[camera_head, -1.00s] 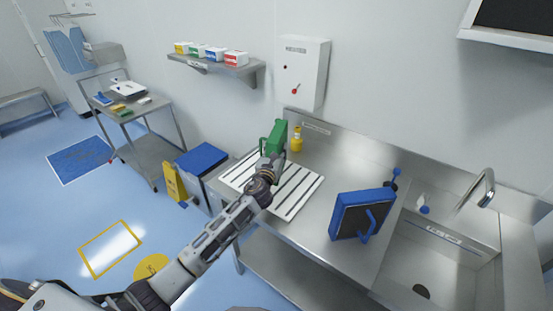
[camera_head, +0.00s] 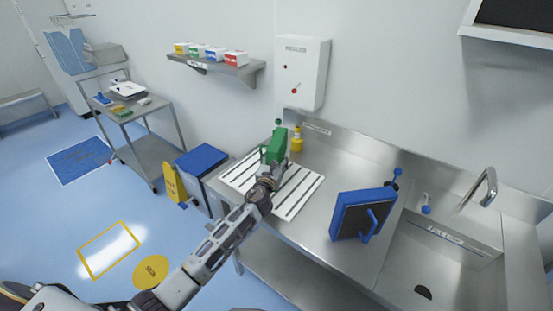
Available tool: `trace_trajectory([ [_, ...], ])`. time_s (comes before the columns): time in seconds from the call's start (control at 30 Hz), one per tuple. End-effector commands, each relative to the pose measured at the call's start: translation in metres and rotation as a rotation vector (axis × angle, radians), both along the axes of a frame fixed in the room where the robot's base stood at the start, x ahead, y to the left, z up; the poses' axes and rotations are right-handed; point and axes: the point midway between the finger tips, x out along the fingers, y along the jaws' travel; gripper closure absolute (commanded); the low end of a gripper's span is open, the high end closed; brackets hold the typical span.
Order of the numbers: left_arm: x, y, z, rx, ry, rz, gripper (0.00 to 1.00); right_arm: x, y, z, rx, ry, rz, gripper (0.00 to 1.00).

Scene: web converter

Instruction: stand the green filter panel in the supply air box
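A green, block-like piece, which I take for the green filter panel (camera_head: 275,147), is at the end of my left arm, above the far part of the white-striped rack on the steel counter. My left gripper (camera_head: 268,170) is at its near lower side and appears shut on it; the fingertips are hard to make out. I cannot tell whether the panel touches the rack. A blue-framed dark panel with a blue handle (camera_head: 362,214) stands tilted on the counter to the right. I cannot tell which thing is the supply air box. My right gripper is out of view.
The striped rack (camera_head: 298,202) lies on the counter (camera_head: 325,165). A yellow bottle (camera_head: 297,140) stands behind the green piece, beside a small green knob (camera_head: 278,122). A white wall box (camera_head: 303,72) hangs above. The sink (camera_head: 440,270) is at the right.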

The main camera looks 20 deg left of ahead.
Motion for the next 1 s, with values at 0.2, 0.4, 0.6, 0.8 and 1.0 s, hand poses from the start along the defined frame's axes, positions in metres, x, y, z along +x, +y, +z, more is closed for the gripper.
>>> trace_trajectory([
  [0.2, 0.0, 0.0, 0.0, 0.0, 0.0, 0.0, 0.4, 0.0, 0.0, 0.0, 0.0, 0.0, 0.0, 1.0],
  [0.4, 0.0, 0.0, 0.001, 0.0, 0.0, 0.0, 0.4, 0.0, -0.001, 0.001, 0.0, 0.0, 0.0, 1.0],
  [0.6, -0.006, 0.0, 0.002, 0.0, 0.0, -0.001, 0.4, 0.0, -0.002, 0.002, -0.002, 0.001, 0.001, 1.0],
  [0.8, -0.023, -0.001, 0.002, 0.0, 0.0, 0.0, 0.4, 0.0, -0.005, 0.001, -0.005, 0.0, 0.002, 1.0],
  [1.0, -0.044, -0.002, 0.002, 0.001, 0.0, 0.0, 0.4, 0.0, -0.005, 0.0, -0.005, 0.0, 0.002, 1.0],
])
